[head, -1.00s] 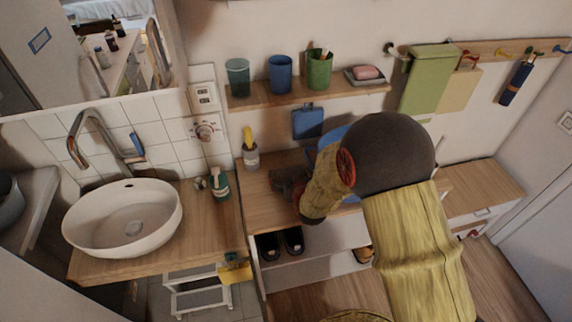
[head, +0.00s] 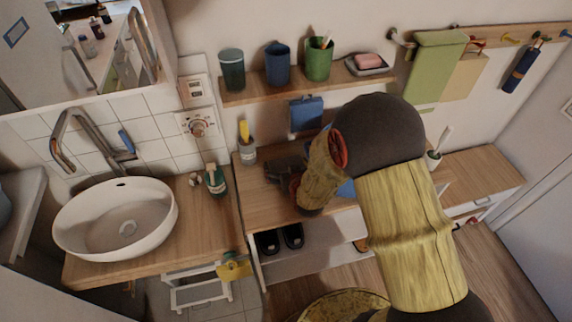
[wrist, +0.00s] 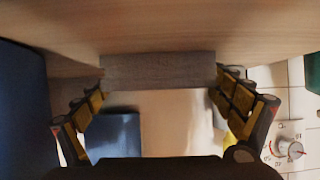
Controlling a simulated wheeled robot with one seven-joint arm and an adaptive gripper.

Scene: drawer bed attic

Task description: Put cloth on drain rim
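My gripper (head: 284,178) is low over the wooden bench, left of my arm's elbow. In the wrist view its two fingers (wrist: 160,88) are spread wide apart. A grey, textured, flat piece (wrist: 158,70) spans between the fingertips against the wood; I cannot tell if it is the cloth or if the fingers touch it. The white oval sink basin (head: 115,218) is at left, with its round drain (head: 127,229) in the bottom. No cloth lies on the drain. A green towel (head: 432,70) hangs from the wall rack at upper right.
A faucet (head: 75,135) stands behind the basin. A green bottle (head: 215,181) stands right of it. A yellow-topped holder (head: 246,150) stands on the bench. A shelf (head: 250,93) with cups is above. A blue dustpan-like item (head: 306,114) hangs below the shelf. A white stool (head: 200,288) is below the counter.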

